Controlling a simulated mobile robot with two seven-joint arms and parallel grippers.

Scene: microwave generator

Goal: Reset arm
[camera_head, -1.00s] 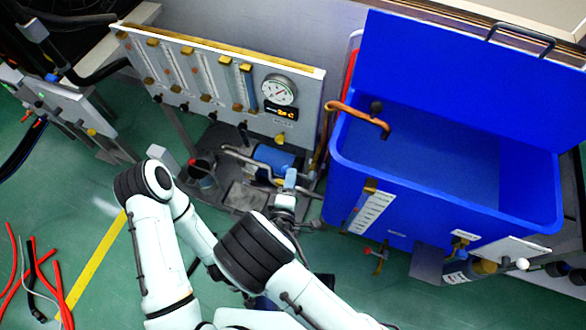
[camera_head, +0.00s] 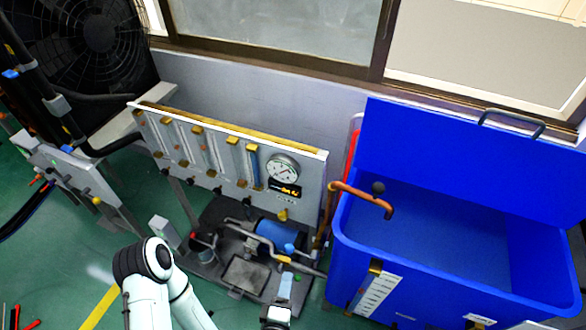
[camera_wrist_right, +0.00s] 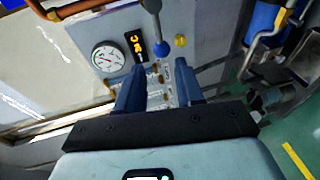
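My right gripper (camera_head: 286,282) shows at the bottom middle of the head view, in front of the pump stand. In the right wrist view its two blue fingers (camera_wrist_right: 158,80) stand apart, with nothing between them. That view faces the flowmeter panel, with its round gauge (camera_wrist_right: 108,57) and lit display (camera_wrist_right: 136,46). One white arm of mine with a black joint shows at the lower left of the head view. My left gripper is not in view.
The flowmeter panel (camera_head: 222,187) stands at centre left. The pump's blue motor (camera_head: 278,236) is below it. An open blue tank (camera_head: 450,270) stands at right, with a copper pipe (camera_head: 362,197) at its rim. A black fan (camera_head: 95,40) is at upper left. Green floor lies at lower left.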

